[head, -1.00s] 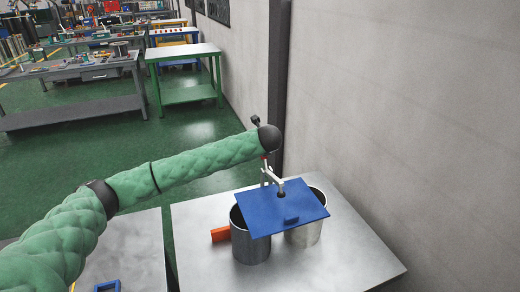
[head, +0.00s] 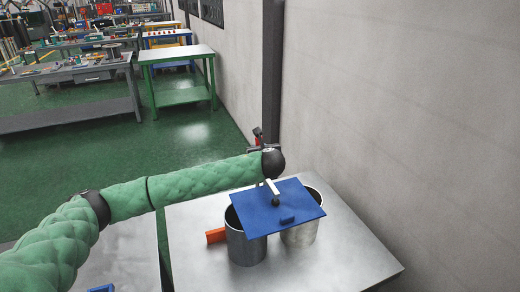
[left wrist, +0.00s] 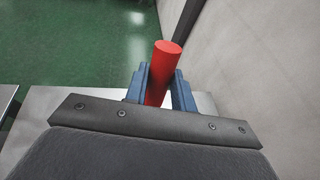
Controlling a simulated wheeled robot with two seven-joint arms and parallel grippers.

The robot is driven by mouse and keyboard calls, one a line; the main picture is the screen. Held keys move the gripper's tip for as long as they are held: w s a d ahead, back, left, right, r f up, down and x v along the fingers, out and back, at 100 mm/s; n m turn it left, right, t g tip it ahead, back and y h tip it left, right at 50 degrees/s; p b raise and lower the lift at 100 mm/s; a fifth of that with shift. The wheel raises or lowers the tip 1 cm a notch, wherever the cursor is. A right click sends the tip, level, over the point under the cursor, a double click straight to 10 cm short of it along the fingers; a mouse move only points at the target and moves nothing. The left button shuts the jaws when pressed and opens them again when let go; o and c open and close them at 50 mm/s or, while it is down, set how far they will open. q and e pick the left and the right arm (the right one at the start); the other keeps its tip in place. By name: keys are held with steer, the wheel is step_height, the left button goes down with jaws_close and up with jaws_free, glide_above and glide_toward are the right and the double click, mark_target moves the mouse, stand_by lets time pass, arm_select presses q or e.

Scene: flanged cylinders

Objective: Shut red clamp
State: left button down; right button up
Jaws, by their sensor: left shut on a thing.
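The plate lies across two metal cylinders. My left gripper (head: 262,148) is shut on the red handle, which stands up between its blue-grey fingers in the left wrist view (left wrist: 160,80). The clamp's base is hidden behind the plate and my arm. My right gripper is not in view.
The left cylinder (head: 245,245) and the right cylinder (head: 300,235) stand on a grey metal table (head: 330,265). An orange block (head: 215,236) sticks out left of the left cylinder. A grey wall (head: 400,130) and a dark post (head: 271,80) are close behind.

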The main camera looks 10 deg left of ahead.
arm_select(q)
steer(key=shift+s+d+f, duration=0.1)
steer(key=shift+d+f, duration=0.05)
steer(key=shift+f, duration=0.05)
steer(key=c, duration=1.2)
jaws_free()
steer(key=shift+o, duration=0.2)
steer(key=shift+s+r, duration=0.1)
steer(key=shift+r, duration=0.05)
steer(key=shift+s+d, duration=0.1)
steer(key=shift+s, duration=0.05)
steer(key=b+v, duration=0.2)
steer(key=v, duration=0.5)
steer(key=shift+s+r+b, duration=0.2)
steer(key=shift+s+b, duration=0.05)
steer(key=shift+b, duration=0.15)
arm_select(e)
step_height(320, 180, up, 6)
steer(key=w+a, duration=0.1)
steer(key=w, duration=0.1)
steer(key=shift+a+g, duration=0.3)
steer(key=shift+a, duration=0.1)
arm_select(q)
steer(key=shift+d+f, duration=0.1)
steer(key=shift+f, duration=0.05)
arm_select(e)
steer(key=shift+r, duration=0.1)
